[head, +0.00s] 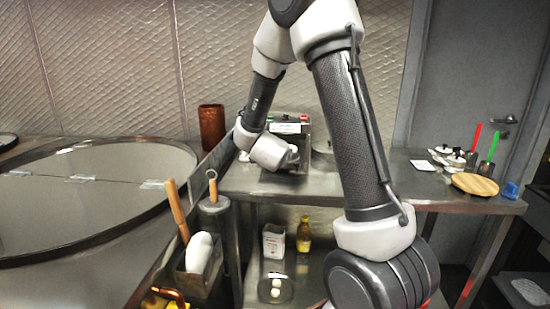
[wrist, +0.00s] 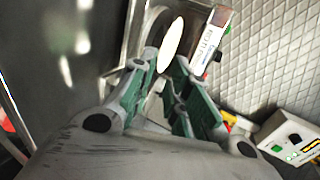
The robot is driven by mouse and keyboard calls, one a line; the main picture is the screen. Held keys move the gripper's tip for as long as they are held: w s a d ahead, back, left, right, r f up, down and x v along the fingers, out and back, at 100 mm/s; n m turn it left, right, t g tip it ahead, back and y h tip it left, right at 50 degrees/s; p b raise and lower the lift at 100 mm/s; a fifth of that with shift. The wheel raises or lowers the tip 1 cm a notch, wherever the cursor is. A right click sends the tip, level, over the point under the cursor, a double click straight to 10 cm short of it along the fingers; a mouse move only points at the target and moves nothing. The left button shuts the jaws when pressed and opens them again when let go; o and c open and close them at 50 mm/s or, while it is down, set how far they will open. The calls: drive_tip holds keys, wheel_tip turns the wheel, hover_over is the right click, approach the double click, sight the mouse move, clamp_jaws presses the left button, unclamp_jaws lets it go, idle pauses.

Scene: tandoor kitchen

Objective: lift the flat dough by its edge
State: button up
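The flat dough (wrist: 171,45) shows in the wrist view as a thin, pale oval just beyond and between my fingertips. My gripper (wrist: 165,65) has grey fingers with green pads, and a gap shows between them. The dough's near edge lies at that gap; whether either pad touches it I cannot tell. In the head view my gripper (head: 293,156) is low over the middle counter, in front of a dark machine with coloured buttons (head: 289,128). I cannot make out the dough in the head view.
A large round-rimmed tandoor top (head: 75,205) fills the left. A copper-brown tumbler (head: 211,118) stands behind. A wooden board (head: 475,184) and small pots are on the counter's right. A bottle (head: 304,235) and a tin (head: 274,241) stand on the lower shelf.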

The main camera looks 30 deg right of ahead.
drive_tip(key=x, duration=0.9)
drive_tip(key=shift+w+d+f, duration=0.1)
drive_tip(key=shift+w+d, duration=0.15)
drive_tip(key=shift+w, duration=0.05)
drive_tip(key=shift+c, duration=0.5)
drive_tip(key=shift+c, duration=1.3)
wheel_tip(320, 180, up, 3)
drive_tip(key=shift+f, duration=0.2)
clamp_jaws()
drive_tip(key=shift+s+a, duration=0.1)
drive_tip(key=v, duration=1.4)
drive_tip(key=shift+s+a+f, duration=0.25)
drive_tip(key=shift+s+a, duration=0.05)
drive_tip(key=shift+s, duration=0.1)
